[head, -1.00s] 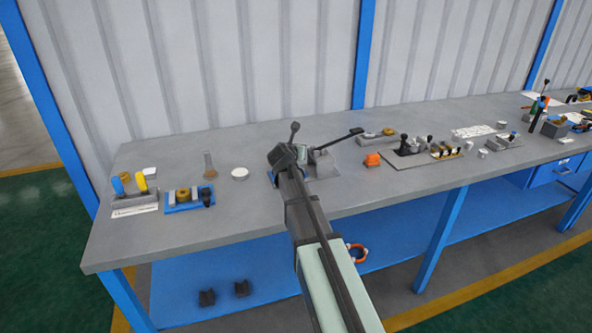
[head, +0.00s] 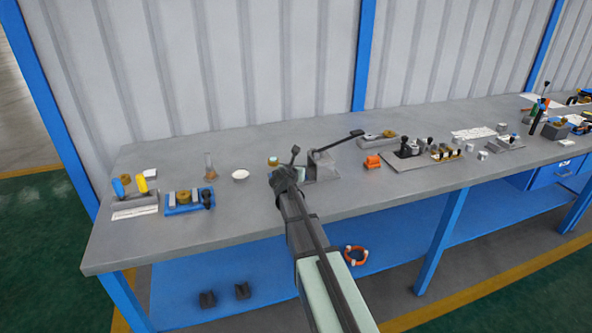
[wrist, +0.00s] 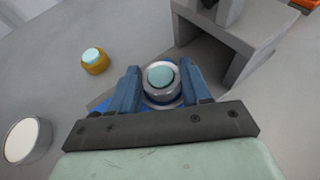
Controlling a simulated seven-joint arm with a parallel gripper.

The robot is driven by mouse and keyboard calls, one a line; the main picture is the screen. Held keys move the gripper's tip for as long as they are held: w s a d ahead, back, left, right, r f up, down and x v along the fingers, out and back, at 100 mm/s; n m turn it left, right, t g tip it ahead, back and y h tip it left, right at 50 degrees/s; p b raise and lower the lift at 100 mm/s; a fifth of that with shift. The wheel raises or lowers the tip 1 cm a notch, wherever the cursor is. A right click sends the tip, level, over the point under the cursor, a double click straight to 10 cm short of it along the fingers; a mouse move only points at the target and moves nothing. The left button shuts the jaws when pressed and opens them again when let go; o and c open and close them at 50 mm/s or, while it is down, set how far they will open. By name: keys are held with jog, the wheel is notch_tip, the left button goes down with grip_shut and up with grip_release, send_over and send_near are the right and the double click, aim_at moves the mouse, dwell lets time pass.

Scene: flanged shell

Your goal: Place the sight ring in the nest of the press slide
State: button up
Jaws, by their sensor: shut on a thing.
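My gripper (wrist: 161,88) has its two blue fingers on either side of a round grey metal ring with a pale teal centre (wrist: 160,78), apparently the sight ring, and is shut on it. Blue surface shows beneath and beside the fingers; it may be the press slide (wrist: 101,105), but its nest is hidden. The grey press frame (wrist: 232,38) stands just beyond, to the right. In the head view my arm hides the fingers and ring. The press (head: 322,166) shows there with its long dark lever raised to the right.
A brass piece with a teal top (wrist: 95,61) stands left of my gripper. A white-topped round cup (wrist: 27,140) is at lower left. A blue tray (head: 188,204) with several parts lies left.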

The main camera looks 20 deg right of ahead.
jog(key=shift+f, duration=0.1)
jog(key=o, duration=1.2)
jog(key=shift+s+a+r, duration=0.1)
jog(key=shift+s+r, duration=0.05)
jog(key=shift+r, duration=0.05)
jog(key=v, duration=1.1)
jog(key=shift+s+a+r, duration=0.1)
jog(key=shift+s+a, duration=0.05)
jog(key=shift+s, duration=0.1)
